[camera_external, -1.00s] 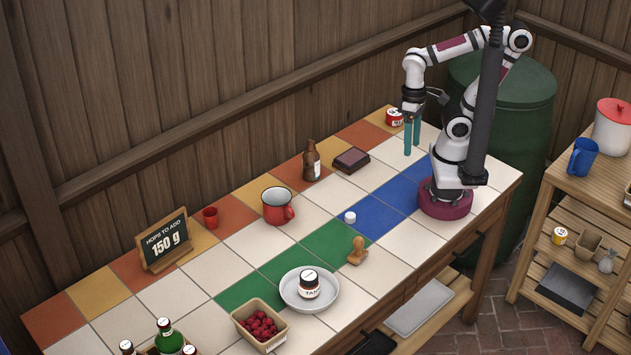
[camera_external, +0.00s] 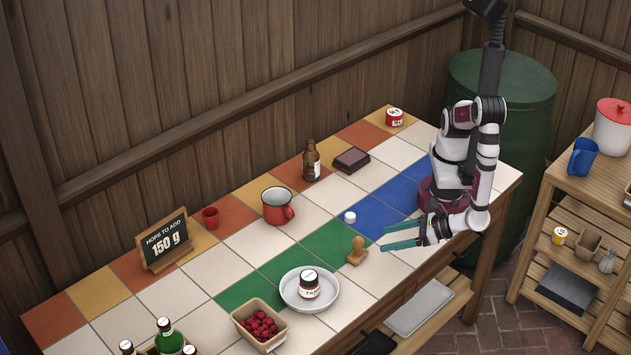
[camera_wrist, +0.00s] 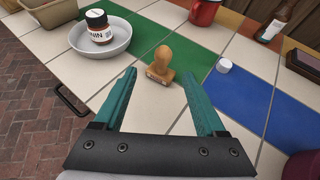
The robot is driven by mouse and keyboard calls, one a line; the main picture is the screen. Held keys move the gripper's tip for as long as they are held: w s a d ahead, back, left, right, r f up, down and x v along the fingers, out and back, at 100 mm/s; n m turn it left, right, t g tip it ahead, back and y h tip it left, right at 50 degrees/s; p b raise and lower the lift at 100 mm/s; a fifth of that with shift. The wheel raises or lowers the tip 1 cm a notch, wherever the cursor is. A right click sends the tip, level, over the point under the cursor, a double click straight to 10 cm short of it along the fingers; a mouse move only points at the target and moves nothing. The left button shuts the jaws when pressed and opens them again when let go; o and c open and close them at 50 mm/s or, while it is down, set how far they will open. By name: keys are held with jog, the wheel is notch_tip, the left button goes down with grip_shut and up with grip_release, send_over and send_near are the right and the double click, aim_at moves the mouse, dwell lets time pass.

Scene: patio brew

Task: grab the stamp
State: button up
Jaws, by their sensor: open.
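The stamp (camera_external: 357,251) is a small wooden piece with a rounded knob handle, standing upright on the tiled table. My gripper (camera_external: 384,239) is just to its right, with teal fingers spread apart, pointing left toward it. In the wrist view the stamp (camera_wrist: 160,66) stands ahead of the open fingertips, roughly centred between them. The gripper (camera_wrist: 160,82) is empty and does not touch the stamp.
A white dish (camera_external: 310,290) holding a labelled jar (camera_external: 309,283) stands left of the stamp. A small white cylinder (camera_external: 350,217) is behind it. A berry carton (camera_external: 260,325) and red mug (camera_external: 277,206) are farther off. Tiles around the stamp are clear.

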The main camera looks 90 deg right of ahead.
aim_at(358, 248)
jog(key=x, duration=1.2)
jog(key=shift+w+d+f, duration=0.1)
jog(key=shift+w+d, duration=0.2)
jog(key=shift+d, duration=0.05)
grip_shut()
